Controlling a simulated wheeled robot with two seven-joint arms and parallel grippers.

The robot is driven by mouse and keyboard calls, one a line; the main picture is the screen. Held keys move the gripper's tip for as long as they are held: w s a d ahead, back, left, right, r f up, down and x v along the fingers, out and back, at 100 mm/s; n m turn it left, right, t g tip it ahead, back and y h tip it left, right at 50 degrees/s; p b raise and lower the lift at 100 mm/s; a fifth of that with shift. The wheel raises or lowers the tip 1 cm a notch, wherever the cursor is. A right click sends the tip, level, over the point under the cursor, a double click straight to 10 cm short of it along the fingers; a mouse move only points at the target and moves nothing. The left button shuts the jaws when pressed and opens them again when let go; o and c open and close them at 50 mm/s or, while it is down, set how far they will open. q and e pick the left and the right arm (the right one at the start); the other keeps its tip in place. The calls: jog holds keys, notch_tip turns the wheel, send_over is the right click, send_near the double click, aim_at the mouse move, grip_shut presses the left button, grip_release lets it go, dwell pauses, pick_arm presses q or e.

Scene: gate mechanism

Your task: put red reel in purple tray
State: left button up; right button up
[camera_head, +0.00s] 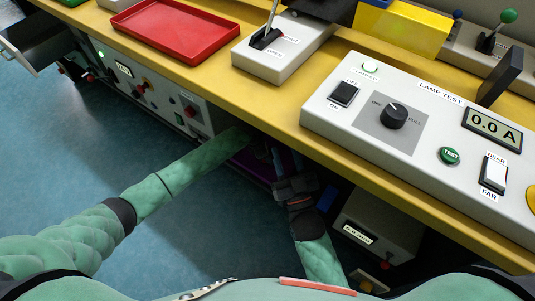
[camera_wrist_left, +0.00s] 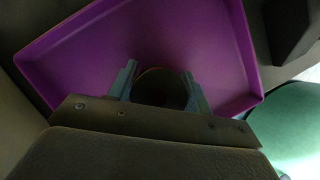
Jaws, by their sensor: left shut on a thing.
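The purple tray (camera_wrist_left: 140,35) fills much of the left wrist view; in the head view a strip of the purple tray (camera_head: 254,166) shows in shadow under the counter. My left gripper (camera_wrist_left: 159,76) is shut on a dark round thing (camera_wrist_left: 160,90) in front of the tray. Its shape fits the red reel, but shadow hides its colour. I cannot tell whether it touches the tray floor. In the head view the counter edge hides my left gripper. My right gripper (camera_head: 279,166) is beside the purple tray, under the counter edge; its fingers are too dark to read.
The yellow counter (camera_head: 222,84) overhangs both hands. On it are a red tray (camera_head: 176,28), a lever box (camera_head: 282,50) and a lamp test panel (camera_head: 420,120). A grey box (camera_head: 377,228) stands low, right of my right arm. Blue floor (camera_head: 60,150) is clear at left.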

pick_arm(q)
jog(key=o, duration=0.9)
jog(key=shift+o, duration=1)
pick_arm(e)
jog(key=shift+s+f, duration=0.15)
jog(key=shift+f, duration=0.05)
jog(key=shift+r, duration=0.1)
pick_arm(q)
jog(key=shift+r, duration=0.25)
jog(key=p+v, duration=0.1)
jog(key=v, duration=0.4)
jog(key=shift+a+r, duration=0.15)
jog(key=shift+r, duration=0.05)
jog(key=p+v, duration=0.1)
jog(key=v, duration=0.5)
pick_arm(e)
jog(key=s+f+g+h, duration=0.1)
jog(key=s+f+g, duration=0.3)
jog(key=f, duration=2.2)
jog(key=g, duration=0.5)
jog(key=shift+s+a+f+g+h, duration=0.2)
jog(key=shift+a+g+h, duration=0.1)
jog(key=shift+h, duration=0.1)
pick_arm(q)
jog(key=shift+a, duration=0.1)
